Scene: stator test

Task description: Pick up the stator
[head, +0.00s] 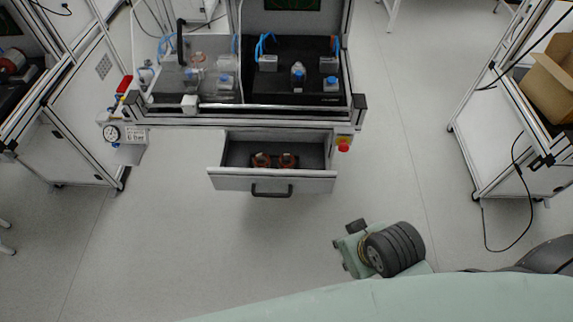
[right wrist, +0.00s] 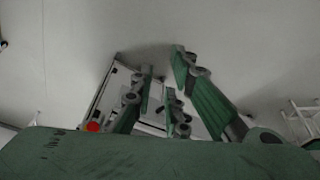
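Two copper-coloured stators (head: 262,160) (head: 288,160) sit side by side in the open drawer (head: 230,181) below the workbench, in the head view. My right gripper (head: 346,248) is over the floor, to the right of and nearer than the drawer, well apart from the stators. In the right wrist view its green fingers (right wrist: 164,70) are spread with nothing between them. The stators cannot be made out in that view. My left gripper is not in view.
The workbench (head: 250,118) carries blue-topped fixtures. A red button (head: 343,145) is at the drawer's right; it also seems to show in the right wrist view (right wrist: 92,126). A pressure gauge (head: 112,133) is at left. A cardboard box (head: 551,84) sits far right. The floor before the drawer is clear.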

